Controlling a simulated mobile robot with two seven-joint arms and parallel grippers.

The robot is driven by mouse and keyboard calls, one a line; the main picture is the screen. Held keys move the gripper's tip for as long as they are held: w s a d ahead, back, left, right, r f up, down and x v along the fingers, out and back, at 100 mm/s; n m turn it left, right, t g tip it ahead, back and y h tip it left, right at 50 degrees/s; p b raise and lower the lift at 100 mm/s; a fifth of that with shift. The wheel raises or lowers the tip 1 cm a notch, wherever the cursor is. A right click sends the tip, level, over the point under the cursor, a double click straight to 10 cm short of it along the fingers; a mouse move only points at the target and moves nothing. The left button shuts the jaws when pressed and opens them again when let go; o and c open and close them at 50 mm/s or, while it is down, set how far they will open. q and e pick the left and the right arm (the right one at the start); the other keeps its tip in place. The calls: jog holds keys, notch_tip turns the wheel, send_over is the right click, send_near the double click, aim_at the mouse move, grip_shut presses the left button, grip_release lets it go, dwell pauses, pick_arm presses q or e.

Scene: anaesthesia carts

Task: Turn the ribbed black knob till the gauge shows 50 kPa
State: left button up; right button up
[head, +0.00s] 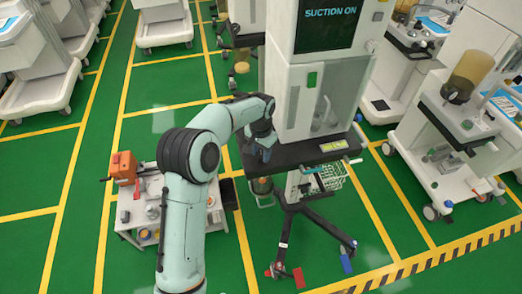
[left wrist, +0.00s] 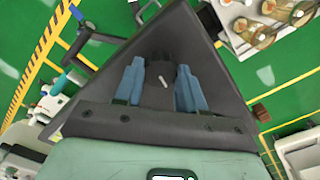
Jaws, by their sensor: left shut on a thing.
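My left gripper (head: 264,148) is at the left end of the black shelf (head: 305,152) of the white suction cart. In the left wrist view its two blue fingers (left wrist: 160,88) stand on either side of the dark knob (left wrist: 157,98) and are shut on it. A short white mark shows on the knob; its ribs are too small to tell. In the head view the gripper hides the knob. A small yellow-green lit display (head: 333,145) is on the shelf's front edge, its reading too small to make out. My right gripper is not in view.
A dark screen (head: 330,22) above reads "SUCTION ON". A low white trolley (head: 135,238) with an orange box (head: 123,167) stands left of my arm. More carts stand at right (head: 462,125).

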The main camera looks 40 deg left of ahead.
aim_at(261, 154)
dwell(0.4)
pick_arm(q)
jog(key=o, duration=1.1)
jog(key=shift+c, duration=0.2)
notch_tip(261, 154, up, 13)
jog(key=p, duration=0.1)
jog(key=shift+r+p, duration=0.2)
jog(key=shift+p, duration=0.2)
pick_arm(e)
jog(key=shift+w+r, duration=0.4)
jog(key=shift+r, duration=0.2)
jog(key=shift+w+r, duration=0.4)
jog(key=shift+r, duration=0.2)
pick_arm(q)
jog(key=shift+f, duration=0.1)
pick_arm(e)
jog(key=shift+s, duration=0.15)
